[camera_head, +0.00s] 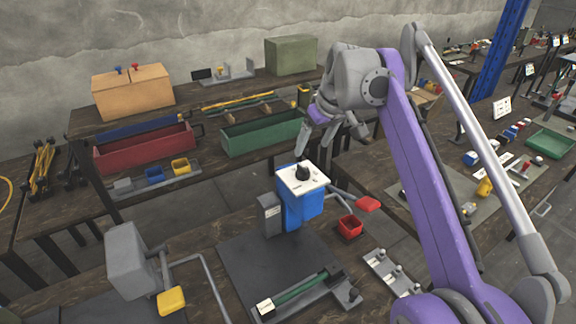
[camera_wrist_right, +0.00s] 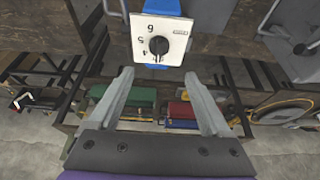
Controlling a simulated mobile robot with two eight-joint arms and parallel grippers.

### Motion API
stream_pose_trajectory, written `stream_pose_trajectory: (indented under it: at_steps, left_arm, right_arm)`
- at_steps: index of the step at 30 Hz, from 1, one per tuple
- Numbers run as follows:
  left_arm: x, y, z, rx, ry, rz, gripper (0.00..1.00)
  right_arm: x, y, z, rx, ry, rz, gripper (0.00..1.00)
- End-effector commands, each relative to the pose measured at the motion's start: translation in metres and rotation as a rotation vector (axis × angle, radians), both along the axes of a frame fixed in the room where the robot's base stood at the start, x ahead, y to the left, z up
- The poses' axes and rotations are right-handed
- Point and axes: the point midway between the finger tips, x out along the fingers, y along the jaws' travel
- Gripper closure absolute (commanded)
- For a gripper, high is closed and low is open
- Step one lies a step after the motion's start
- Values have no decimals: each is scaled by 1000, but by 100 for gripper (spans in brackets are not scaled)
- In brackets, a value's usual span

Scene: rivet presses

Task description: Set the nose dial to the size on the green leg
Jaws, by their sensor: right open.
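A blue press (camera_head: 299,208) stands on a dark base plate, with a white dial plate (camera_head: 292,184) on top. A black knob (camera_head: 302,174) sits on it. In the right wrist view the knob (camera_wrist_right: 158,46) and dial plate (camera_wrist_right: 177,32) show several numerals, with 4, 5 and 6 readable; the knob's exact setting is unclear. A green leg (camera_head: 300,290) lies on the base plate with a white tag (camera_head: 265,307), whose print is too small to read. My right gripper (camera_head: 314,140) is open and empty above the dial, apart from it; its fingers (camera_wrist_right: 159,73) are spread. My left gripper is not in view.
A red bin (camera_head: 349,227) and a red pad (camera_head: 368,204) are right of the press. A grey press with a yellow pad (camera_head: 171,301) stands front left. Red (camera_head: 145,152) and green (camera_head: 262,135) troughs are on the bench behind.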

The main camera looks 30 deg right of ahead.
Motion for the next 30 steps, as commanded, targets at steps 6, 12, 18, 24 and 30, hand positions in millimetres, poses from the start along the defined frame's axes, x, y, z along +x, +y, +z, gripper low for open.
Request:
stream_pose_trajectory:
  at_steps: [6,12,18,24,30]
  left_arm:
    - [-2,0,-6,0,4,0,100]
    - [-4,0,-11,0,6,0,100]
    - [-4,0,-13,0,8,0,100]
    - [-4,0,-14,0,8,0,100]
    - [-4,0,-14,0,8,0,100]
  right_arm:
    - [10,1,-27,0,1,2,18]
    - [26,2,-63,1,1,2,18]
    - [36,3,-89,1,0,1,18]
    - [40,4,-98,1,-1,1,18]
    - [41,3,-98,0,-1,1,18]
